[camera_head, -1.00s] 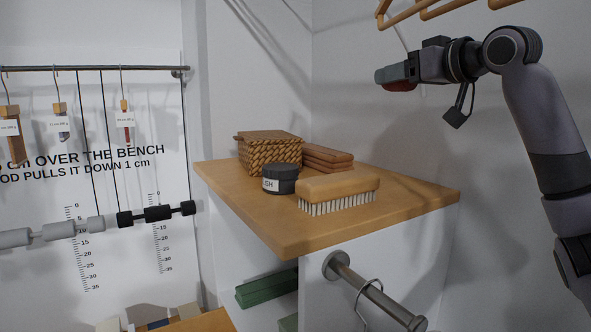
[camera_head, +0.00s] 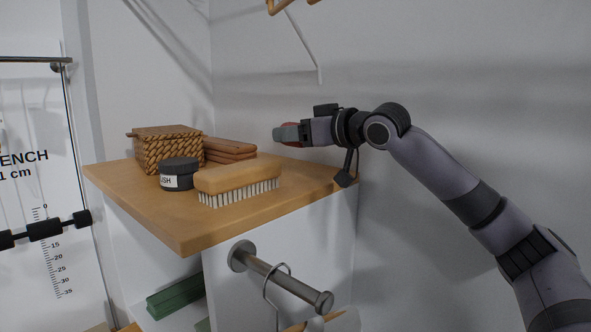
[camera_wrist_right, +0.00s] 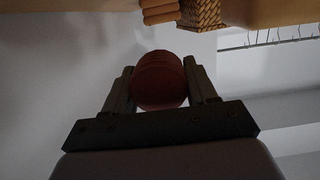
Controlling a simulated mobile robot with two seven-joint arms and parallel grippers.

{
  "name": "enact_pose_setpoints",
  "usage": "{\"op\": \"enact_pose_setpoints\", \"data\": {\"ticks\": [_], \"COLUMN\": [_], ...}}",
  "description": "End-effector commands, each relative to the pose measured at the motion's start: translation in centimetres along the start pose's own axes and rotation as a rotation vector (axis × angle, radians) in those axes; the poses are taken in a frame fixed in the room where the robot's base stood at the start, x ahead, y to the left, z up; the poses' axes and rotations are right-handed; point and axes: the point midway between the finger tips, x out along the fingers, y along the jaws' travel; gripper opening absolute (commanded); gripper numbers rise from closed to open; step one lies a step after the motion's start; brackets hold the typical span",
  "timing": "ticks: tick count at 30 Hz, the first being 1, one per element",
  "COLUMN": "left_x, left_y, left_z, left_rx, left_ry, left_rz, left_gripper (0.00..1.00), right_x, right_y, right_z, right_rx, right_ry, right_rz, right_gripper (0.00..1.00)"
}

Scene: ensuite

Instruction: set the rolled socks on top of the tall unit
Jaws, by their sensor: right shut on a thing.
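The rolled socks (camera_wrist_right: 159,80) are a dark red roll between the two fingers of my right gripper (camera_wrist_right: 160,88) in the right wrist view. In the head view only a red edge of the socks (camera_head: 291,132) shows behind the finger. My right gripper (camera_head: 284,134) is shut on them, above the back right part of the tall unit's wooden top (camera_head: 200,232). A gap between the socks and the top is hard to judge. My left gripper is not in view.
The top's right end is bare. A metal rail (camera_head: 285,281) sticks out from the unit's side.

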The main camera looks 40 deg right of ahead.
Motion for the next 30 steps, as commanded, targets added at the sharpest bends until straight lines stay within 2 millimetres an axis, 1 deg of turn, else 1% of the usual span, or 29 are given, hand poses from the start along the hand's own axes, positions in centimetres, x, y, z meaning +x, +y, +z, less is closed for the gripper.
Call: {"op": "enact_pose_setpoints", "data": {"ticks": [1,7,12,13,15,23,27,28,30], "left_x": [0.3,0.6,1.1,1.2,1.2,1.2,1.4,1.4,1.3], "left_y": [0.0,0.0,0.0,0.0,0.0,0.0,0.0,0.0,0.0], "left_z": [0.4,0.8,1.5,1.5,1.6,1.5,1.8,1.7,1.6], "left_rx": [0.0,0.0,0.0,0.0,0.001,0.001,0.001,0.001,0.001], "left_ry": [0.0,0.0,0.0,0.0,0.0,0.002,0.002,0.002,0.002], "left_rz": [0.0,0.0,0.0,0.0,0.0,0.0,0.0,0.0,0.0], "left_gripper": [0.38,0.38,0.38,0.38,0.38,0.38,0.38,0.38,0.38], "right_x": [0.1,0.4,0.8,0.8,0.9,0.9,1.0,0.9,0.9], "right_y": [0.0,0.0,0.0,0.0,0.0,0.0,0.0,0.0,0.0], "right_z": [1.1,2.7,5.3,5.5,6.0,5.9,6.4,6.3,6.2], "right_rx": [-0.003,-0.002,-0.002,-0.001,-0.002,-0.001,-0.001,-0.001,0.0], "right_ry": [-0.004,0.0,-0.003,-0.001,0.001,0.003,0.002,0.002,0.002], "right_rz": [0.001,0.001,0.001,0.0,0.0,-0.001,-0.001,-0.001,-0.001], "right_gripper": [0.22,0.22,0.22,0.22,0.22,0.22,0.22,0.63,0.82]}}
